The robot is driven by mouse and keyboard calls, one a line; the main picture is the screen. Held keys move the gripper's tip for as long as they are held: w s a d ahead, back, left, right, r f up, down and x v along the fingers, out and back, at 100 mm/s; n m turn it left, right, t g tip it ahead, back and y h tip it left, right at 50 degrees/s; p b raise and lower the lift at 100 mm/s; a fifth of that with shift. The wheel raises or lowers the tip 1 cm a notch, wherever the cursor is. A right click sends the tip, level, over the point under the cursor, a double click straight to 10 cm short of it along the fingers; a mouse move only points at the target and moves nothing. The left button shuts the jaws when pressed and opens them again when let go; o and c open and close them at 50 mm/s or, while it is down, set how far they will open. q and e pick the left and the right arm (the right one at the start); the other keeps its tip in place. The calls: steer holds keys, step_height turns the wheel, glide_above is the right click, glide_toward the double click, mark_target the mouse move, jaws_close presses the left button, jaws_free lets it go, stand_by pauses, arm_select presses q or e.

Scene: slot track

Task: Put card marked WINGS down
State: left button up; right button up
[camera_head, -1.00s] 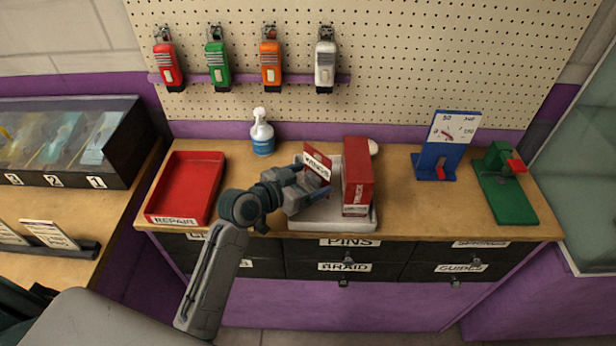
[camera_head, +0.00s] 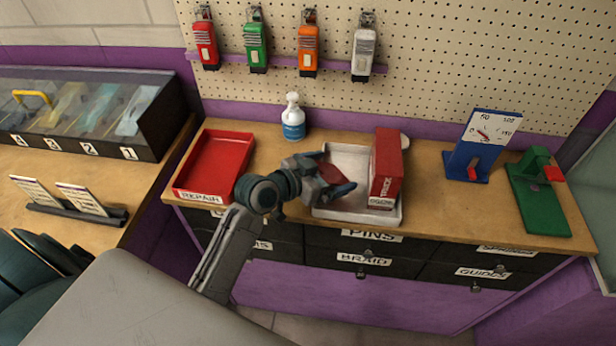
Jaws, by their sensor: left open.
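My left gripper (camera_head: 335,180) is open over the left part of a white tray (camera_head: 350,152) on the workbench. A red patch, likely the card marked WINGS (camera_head: 330,172), shows between and behind its fingers. Its lettering does not show now, and the gripper hides much of it. I cannot tell whether it touches the fingers or lies flat on the tray floor. A red box (camera_head: 387,165) with white lettering stands upright at the tray's right side, just right of the gripper. My right gripper is not in view.
A red REPAIR tray (camera_head: 215,158) lies to the left, with a spray bottle (camera_head: 293,120) behind the gripper. A blue gauge stand (camera_head: 478,150) and a green device (camera_head: 540,195) stand at the right. Free bench lies between the white tray and the gauge stand.

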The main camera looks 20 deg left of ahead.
arm_select(q)
steer(key=b+v, duration=0.1)
steer(key=v, duration=0.7)
steer(key=shift+s+a, duration=0.15)
steer(key=shift+s, duration=0.05)
steer(key=shift+s+a+r+b, duration=0.2)
steer(key=shift+s+a+b, duration=0.1)
steer(key=shift+s, duration=0.15)
steer(key=shift+s+r, duration=0.1)
steer(key=shift+s, duration=0.1)
stand_by(0.9)
